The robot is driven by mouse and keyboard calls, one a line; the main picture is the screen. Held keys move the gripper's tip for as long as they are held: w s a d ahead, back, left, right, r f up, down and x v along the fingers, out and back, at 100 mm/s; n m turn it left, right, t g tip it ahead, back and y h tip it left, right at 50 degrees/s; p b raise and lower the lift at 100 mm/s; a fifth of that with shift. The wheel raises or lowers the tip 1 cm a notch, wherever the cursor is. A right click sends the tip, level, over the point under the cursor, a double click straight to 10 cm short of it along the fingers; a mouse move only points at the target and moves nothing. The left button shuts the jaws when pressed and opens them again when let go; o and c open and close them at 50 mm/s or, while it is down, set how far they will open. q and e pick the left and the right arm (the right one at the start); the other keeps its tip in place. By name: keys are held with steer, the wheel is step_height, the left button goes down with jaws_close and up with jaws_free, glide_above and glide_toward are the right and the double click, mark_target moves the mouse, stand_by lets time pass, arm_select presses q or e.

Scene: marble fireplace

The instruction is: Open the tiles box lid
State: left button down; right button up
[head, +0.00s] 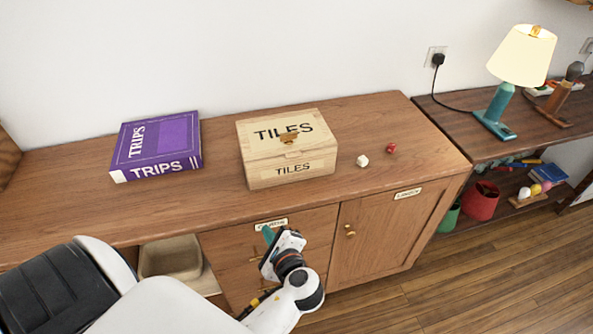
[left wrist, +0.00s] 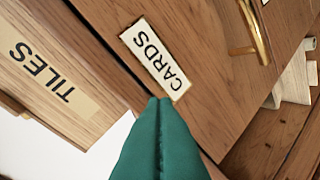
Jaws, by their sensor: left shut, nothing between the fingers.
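The tiles box (head: 262,165) is a pale wooden box marked TILES on top and front, standing on the wooden cabinet top. My left gripper (head: 267,234) is shut and empty, in front of the cabinet and below the box, near a drawer label. In the left wrist view, its teal fingers (left wrist: 158,105) are together beside the CARDS label (left wrist: 156,58); the box front with its TILES label (left wrist: 46,75) is at the left. My right gripper is not in view.
A purple TRIPS box (head: 157,145) lies left of the tiles box. A white die (head: 362,160) and a red die (head: 391,148) lie to its right. The cabinet door (head: 375,240) has a brass knob. A lamp (head: 518,60) stands at the far right.

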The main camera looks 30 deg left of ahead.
arm_select(q)
steer(key=w+d+r+m+t+y, duration=0.45)
steer(key=w+r+m+t, duration=0.35)
steer(key=m, duration=0.4)
steer(key=shift+g+h, duration=0.35)
steer(key=shift+g, duration=0.35)
steer(key=x, duration=0.3)
steer(key=p+x, duration=0.1)
steer(key=x, duration=0.1)
steer(key=f+p+x, duration=0.1)
steer(key=x, duration=0.2)
steer(key=shift+w+a+r, duration=0.1)
steer(key=shift+w+a, duration=0.1)
steer(key=shift+w, duration=0.35)
steer(key=shift+r+p, duration=0.1)
steer(key=shift+p, duration=0.2)
